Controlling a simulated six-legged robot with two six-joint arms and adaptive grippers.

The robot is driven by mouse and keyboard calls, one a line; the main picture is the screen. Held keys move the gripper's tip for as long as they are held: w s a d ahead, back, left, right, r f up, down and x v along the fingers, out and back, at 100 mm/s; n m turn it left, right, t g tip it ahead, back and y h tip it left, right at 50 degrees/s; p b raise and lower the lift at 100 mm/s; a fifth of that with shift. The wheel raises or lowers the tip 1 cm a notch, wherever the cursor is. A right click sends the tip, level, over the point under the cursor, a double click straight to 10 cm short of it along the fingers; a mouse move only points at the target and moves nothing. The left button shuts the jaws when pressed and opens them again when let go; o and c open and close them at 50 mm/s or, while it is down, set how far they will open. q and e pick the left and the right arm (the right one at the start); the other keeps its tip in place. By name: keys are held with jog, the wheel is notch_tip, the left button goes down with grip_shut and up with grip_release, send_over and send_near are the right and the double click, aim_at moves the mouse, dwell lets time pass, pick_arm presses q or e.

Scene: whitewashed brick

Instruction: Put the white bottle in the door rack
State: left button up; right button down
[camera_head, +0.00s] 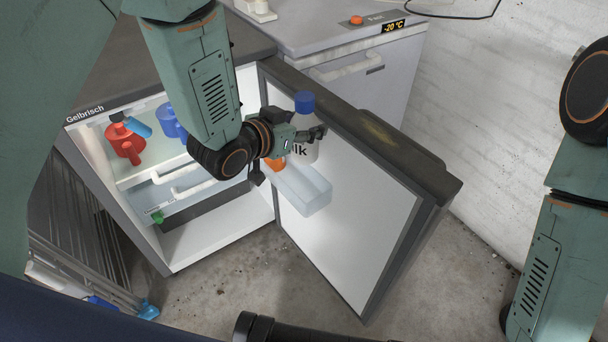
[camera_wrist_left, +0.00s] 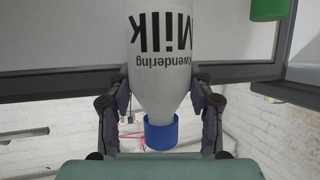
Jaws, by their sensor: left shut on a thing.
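The white bottle (camera_head: 301,151) has a blue cap and dark "Milk" lettering. It is upright at the inside of the open fridge door. My left gripper (camera_head: 312,134) is shut on its upper part, below the cap. In the left wrist view the bottle (camera_wrist_left: 162,60) hangs upside down in the picture between both fingers of the gripper (camera_wrist_left: 162,100). The door rack (camera_head: 306,199) is a pale, see-through bin right below the bottle. I cannot tell whether the bottle's base is inside or above it. My right gripper is out of view.
An orange item (camera_head: 275,163) shows at the rack's left end. The fridge shelves hold a red jug (camera_head: 124,142) and a blue item (camera_head: 169,121). The open door (camera_head: 360,215) stands out over the floor. A freezer (camera_head: 325,30) is behind. A green thing (camera_wrist_left: 269,9) shows in the wrist view.

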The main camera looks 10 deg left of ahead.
aim_at(305, 157)
pick_arm(q)
notch_tip(305, 157, down, 8)
jog(key=shift+r+b, duration=0.1)
jog(key=shift+b, duration=1.15)
jog(key=shift+w+f, duration=0.1)
jog(key=shift+f, duration=0.65)
notch_tip(305, 157, down, 3)
jog(key=shift+f+b, duration=0.2)
jog(key=shift+b, duration=0.8)
jog(key=shift+f, duration=0.25)
jog(key=o, duration=1.4)
jog(key=shift+f, duration=0.2)
jog(key=shift+o, duration=0.6)
